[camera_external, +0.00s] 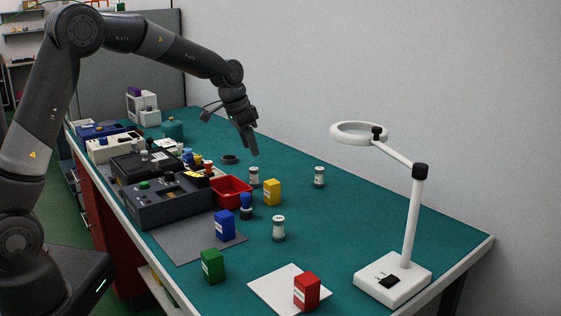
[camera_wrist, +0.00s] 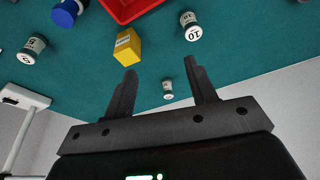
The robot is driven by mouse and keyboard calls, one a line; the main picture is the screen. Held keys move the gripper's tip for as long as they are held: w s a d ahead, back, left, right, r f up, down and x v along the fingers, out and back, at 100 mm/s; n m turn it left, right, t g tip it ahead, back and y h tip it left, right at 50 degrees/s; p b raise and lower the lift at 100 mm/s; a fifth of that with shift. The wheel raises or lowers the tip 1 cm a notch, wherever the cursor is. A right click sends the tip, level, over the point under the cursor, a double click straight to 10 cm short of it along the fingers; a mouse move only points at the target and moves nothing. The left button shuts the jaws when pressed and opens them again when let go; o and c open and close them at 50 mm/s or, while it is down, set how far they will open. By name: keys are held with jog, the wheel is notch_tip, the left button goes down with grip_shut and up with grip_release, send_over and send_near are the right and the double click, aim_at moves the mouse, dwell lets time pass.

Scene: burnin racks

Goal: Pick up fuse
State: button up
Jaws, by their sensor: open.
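Three fuses, white cylinders with dark ends, stand on the green bench mat. One fuse (camera_external: 254,176) is beside the red bin; in the wrist view this fuse (camera_wrist: 190,25) reads 10. A second fuse (camera_external: 319,177) stands alone toward the back wall; it shows small between my fingers in the wrist view (camera_wrist: 167,89). A third fuse (camera_external: 278,228) is nearer the front; it is at the left of the wrist view (camera_wrist: 32,48). My gripper (camera_external: 228,133) is open and empty above the bench, apart from every fuse. It also shows in the wrist view (camera_wrist: 158,72).
A yellow box (camera_external: 272,192) stands close to the first fuse and the red bin (camera_external: 232,191). Blue (camera_external: 225,226), green (camera_external: 212,266) and red (camera_external: 307,291) boxes stand forward. A white magnifier lamp (camera_external: 393,283) is at right. Instruments crowd the left; the mat's back right is clear.

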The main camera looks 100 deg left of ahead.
send_near(254, 168)
jog(key=f, duration=0.2)
jog(key=shift+n, duration=0.3)
jog(key=x, duration=1)
jog(key=shift+w+f, duration=0.25)
jog(key=shift+f, duration=0.05)
jog(key=shift+c, duration=0.4)
jog(key=c, duration=1)
jog(key=shift+r, duration=0.2)
